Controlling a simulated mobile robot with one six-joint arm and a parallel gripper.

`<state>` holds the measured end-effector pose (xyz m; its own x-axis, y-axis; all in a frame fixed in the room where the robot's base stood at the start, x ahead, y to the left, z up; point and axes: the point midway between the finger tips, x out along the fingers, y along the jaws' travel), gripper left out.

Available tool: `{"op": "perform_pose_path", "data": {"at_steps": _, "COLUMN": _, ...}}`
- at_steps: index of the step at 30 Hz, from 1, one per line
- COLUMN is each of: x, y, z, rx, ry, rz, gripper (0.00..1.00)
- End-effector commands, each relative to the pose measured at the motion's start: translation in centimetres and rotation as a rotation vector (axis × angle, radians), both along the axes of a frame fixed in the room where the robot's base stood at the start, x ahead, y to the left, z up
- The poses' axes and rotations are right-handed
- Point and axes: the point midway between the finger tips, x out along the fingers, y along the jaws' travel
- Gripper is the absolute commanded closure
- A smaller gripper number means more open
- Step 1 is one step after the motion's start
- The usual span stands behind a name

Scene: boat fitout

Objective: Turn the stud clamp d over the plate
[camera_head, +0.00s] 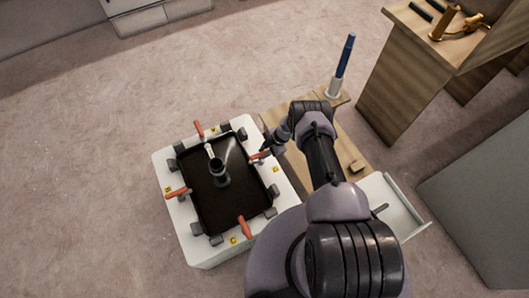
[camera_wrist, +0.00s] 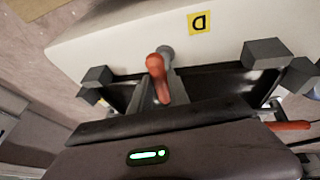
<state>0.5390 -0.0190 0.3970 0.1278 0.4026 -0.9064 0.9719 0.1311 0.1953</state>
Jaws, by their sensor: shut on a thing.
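Stud clamp d (camera_wrist: 157,75) has an orange-red handle and stands beside the yellow D label (camera_wrist: 199,22) in the wrist view. In the head view its handle (camera_head: 259,156) shows at the right edge of the dark plate (camera_head: 203,195). My gripper (camera_wrist: 165,92) is shut on the clamp's handle, with a finger on either side. In the head view my gripper (camera_head: 266,151) partly covers the clamp. The handle's exact angle to the plate is hard to tell.
Three other orange clamps (camera_head: 199,129) (camera_head: 177,194) (camera_head: 244,227) sit around the white frame (camera_head: 204,250). Dark blocks line the opening. A dark post (camera_head: 219,172) stands on the plate. A wooden bench (camera_head: 275,118) with a blue stick (camera_head: 345,55) in a holder is at right.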

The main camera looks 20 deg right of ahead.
Motion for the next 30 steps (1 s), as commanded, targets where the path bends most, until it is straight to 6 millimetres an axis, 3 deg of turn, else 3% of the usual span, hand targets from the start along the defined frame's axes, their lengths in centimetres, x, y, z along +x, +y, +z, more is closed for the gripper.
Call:
{"op": "perform_pose_path", "data": {"at_steps": 22, "x": 0.15, "y": 0.16, "z": 0.03, "rx": 0.001, "ry": -0.001, "rz": 0.080, "gripper": 1.00}}
{"op": "perform_pose_path", "data": {"at_steps": 23, "x": 0.15, "y": 0.17, "z": 0.03, "rx": 0.002, "ry": -0.001, "rz": 0.081, "gripper": 0.74}}
{"op": "perform_pose_path", "data": {"at_steps": 25, "x": 0.15, "y": 0.15, "z": 0.03, "rx": 0.002, "ry": 0.000, "rz": 0.079, "gripper": 0.61}}
{"op": "perform_pose_path", "data": {"at_steps": 26, "x": 0.14, "y": 0.14, "z": 0.03, "rx": 0.002, "ry": 0.000, "rz": 0.079, "gripper": 0.57}}
{"op": "perform_pose_path", "data": {"at_steps": 30, "x": 0.14, "y": 0.11, "z": 0.02, "rx": 0.002, "ry": 0.000, "rz": 0.079, "gripper": 0.57}}
